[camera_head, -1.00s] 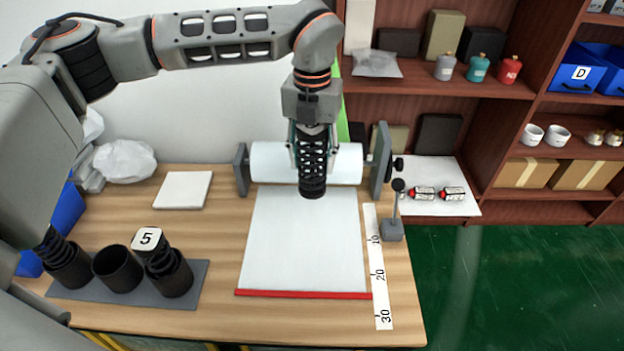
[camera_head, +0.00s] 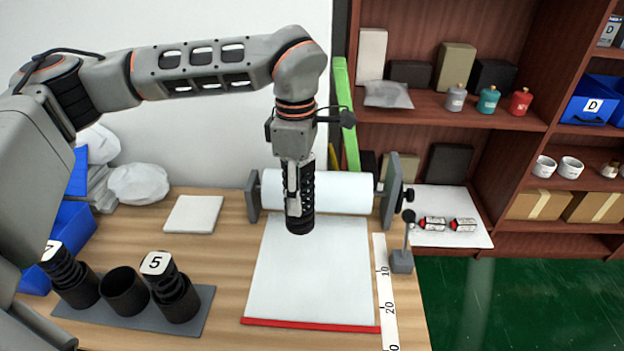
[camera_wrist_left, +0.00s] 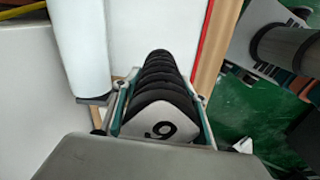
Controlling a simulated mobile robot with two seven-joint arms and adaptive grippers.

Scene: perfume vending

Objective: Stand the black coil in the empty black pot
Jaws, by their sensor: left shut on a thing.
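My left gripper (camera_head: 297,190) is shut on the black coil (camera_head: 301,217) and holds it upright above the white paper sheet. In the left wrist view the coil (camera_wrist_left: 160,85) runs away between the fingers, with a white tag reading 9 or 6 at its near end. The empty black pot (camera_head: 124,291) stands in the middle of the grey mat (camera_head: 199,324) at the lower left. On either side of it stand black pots with coils in them, one tagged 5 (camera_head: 176,297) and one tagged 7 (camera_head: 75,284). My right gripper is not in view.
A paper roll (camera_head: 330,192) on a stand is behind the coil. A white square (camera_head: 193,214) lies between roll and pots. A ruler strip (camera_head: 384,290) and a small grey stand (camera_head: 402,261) are at the right. Bare wood lies between mat and paper.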

